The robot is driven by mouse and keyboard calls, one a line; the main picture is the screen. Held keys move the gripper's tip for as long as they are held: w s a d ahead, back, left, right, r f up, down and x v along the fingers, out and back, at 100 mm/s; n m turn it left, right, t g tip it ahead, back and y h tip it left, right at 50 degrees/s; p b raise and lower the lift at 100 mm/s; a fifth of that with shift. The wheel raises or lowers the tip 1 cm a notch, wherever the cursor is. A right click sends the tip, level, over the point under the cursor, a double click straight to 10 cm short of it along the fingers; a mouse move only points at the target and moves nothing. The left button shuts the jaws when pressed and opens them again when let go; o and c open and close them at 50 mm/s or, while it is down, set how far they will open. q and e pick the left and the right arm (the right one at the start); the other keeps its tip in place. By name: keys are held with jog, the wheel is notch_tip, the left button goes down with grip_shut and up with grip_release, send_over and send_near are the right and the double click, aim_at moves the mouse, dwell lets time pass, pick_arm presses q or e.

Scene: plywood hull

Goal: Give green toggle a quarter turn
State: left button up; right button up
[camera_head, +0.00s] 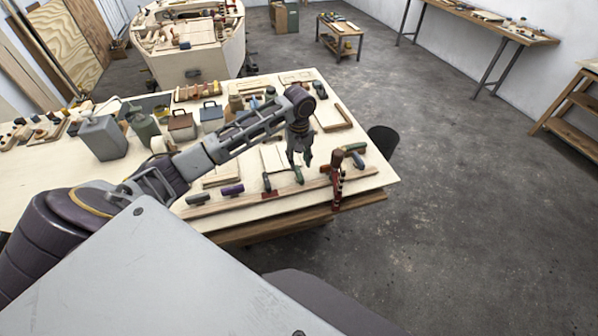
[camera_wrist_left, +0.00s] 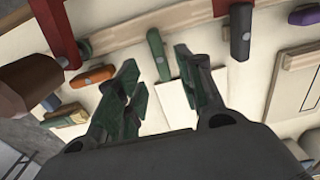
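The green toggle (camera_head: 299,175) is mounted along the wooden strip near the front edge of the table. In the left wrist view the green toggle (camera_wrist_left: 158,54) shows as a slim bar lying across the strip, between and just beyond the fingertips. My left gripper (camera_head: 300,159) points down just above the toggle. In the wrist view the left gripper (camera_wrist_left: 157,68) has its fingers apart with nothing between them, and I see no contact with the toggle. My right gripper is not in view.
A dark toggle (camera_head: 266,182) and a purple toggle (camera_head: 232,189) are to the left on the strip (camera_head: 212,206). A red clamp (camera_head: 337,178) stands close to the right. Tins and a grey can (camera_head: 102,138) are farther back left. Open floor is at the right.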

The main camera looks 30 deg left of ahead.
aim_at(299, 172)
pick_arm(q)
jog(key=shift+f+p, duration=0.4)
jog(key=shift+f, duration=3)
grip_shut()
